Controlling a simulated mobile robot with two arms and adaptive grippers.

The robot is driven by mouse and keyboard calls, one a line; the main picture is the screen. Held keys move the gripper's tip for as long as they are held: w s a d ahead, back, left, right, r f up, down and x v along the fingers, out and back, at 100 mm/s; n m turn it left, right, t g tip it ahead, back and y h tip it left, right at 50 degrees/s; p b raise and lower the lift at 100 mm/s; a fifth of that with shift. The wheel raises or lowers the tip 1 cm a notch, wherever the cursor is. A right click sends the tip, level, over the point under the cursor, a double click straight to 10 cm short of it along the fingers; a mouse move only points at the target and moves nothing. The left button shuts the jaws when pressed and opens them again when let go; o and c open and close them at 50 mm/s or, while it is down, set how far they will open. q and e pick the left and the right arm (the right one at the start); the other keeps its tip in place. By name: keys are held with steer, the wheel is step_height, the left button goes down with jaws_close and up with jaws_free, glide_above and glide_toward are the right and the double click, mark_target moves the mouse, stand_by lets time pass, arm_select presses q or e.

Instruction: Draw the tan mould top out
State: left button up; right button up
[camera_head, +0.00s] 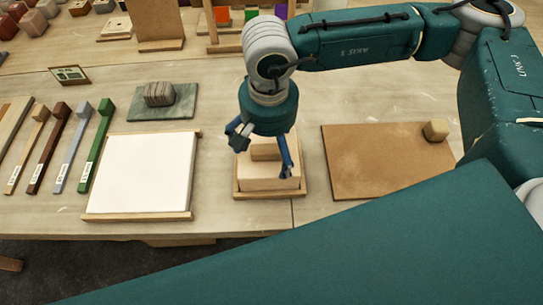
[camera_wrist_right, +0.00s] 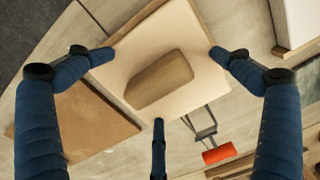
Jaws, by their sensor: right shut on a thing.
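The tan mould top (camera_head: 257,172) is a pale square block with a darker tan raised block on its upper face. It is in or just above a shallow wooden tray (camera_head: 270,194) near the table's front edge. My right gripper (camera_head: 262,158) comes down over it from above and is shut on it. In the right wrist view, my right gripper's (camera_wrist_right: 160,62) blue fingers reach the edges of the mould top (camera_wrist_right: 120,68), with the raised block between them. I cannot tell whether it is lifted. My left gripper is not in view.
A white board (camera_head: 140,175) lies left, a brown board (camera_head: 385,165) with a small block (camera_head: 436,130) right. Several coloured strips (camera_head: 95,145) lie far left; a striped stone (camera_head: 158,94) sits on a green slab (camera_head: 180,110). A red roller (camera_wrist_right: 218,154) lies near the mould.

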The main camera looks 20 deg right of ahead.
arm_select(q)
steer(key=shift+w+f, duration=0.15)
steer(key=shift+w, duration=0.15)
arm_select(e)
steer(key=shift+w+f, duration=0.1)
steer(key=shift+f, duration=0.1)
steer(key=shift+c, duration=0.4)
steer(key=shift+r, duration=0.6)
steer(key=c, duration=1.6)
steer(key=shift+a+r+p, duration=0.15)
steer(key=shift+p, duration=0.15)
jaws_close()
steer(key=shift+w+a+r, duration=0.15)
steer(key=shift+w+r, duration=0.15)
steer(key=shift+r, duration=0.05)
steer(key=shift+w+d+r, duration=0.2)
steer(key=shift+r, duration=0.2)
steer(key=shift+s+d+r+p, duration=0.1)
steer(key=shift+s+r+p, duration=0.1)
steer(key=shift+r+p, duration=0.4)
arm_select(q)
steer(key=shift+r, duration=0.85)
arm_select(e)
steer(key=shift+w+d+r, duration=0.1)
steer(key=shift+r, duration=1.05)
